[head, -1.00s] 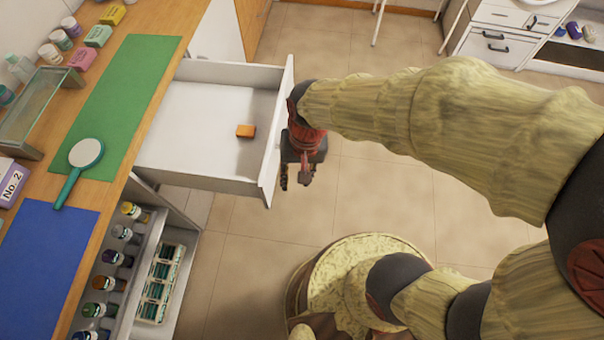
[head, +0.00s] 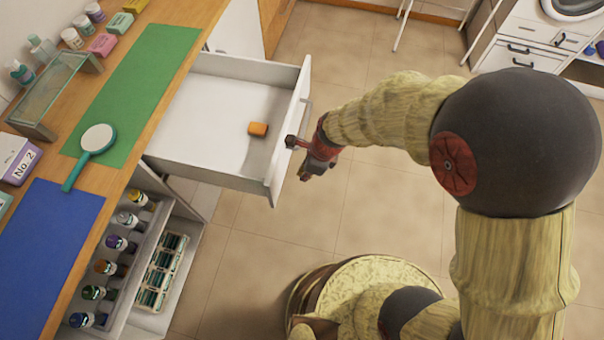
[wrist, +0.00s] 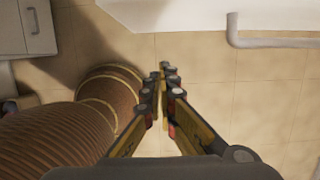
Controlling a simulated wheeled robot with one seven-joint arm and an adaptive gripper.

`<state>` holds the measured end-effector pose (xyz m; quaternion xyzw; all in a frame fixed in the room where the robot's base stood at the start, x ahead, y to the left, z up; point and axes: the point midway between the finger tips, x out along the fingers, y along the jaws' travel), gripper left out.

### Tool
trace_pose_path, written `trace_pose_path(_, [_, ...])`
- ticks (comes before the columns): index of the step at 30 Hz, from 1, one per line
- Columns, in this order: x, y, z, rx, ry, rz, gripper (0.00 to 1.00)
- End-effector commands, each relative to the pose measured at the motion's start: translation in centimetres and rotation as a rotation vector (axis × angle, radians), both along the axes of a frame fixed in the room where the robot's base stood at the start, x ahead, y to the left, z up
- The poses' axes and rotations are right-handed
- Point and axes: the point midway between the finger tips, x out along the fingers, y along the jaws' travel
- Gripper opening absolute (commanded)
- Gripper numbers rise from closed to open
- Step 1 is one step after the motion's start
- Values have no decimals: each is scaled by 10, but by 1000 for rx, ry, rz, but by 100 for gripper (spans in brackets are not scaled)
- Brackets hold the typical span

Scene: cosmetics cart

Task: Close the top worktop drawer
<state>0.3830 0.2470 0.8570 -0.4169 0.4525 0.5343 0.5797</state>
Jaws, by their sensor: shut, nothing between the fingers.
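The worktop (head: 190,60) carries a green mat (head: 150,80), a blue mat (head: 45,250), a hand mirror (head: 97,139) and small boxes. Below the drawer, an open shelf unit holds several bottles (head: 105,267) and a pale rack (head: 160,270).

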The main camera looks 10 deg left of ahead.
Motion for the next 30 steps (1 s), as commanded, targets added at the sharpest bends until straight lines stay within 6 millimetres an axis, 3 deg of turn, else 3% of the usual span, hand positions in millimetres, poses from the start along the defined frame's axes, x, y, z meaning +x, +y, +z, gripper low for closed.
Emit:
trace_pose_path(3, [0, 5, -28, -2, 3, 3, 0])
trace_pose_path(12, [1, 22, -79, 0, 0, 5, 0])
trace_pose_path(19, [3, 51, -75, -1, 1, 6, 0])
trace_pose_path(30, [4, 58, -73, -1, 0, 3, 0])
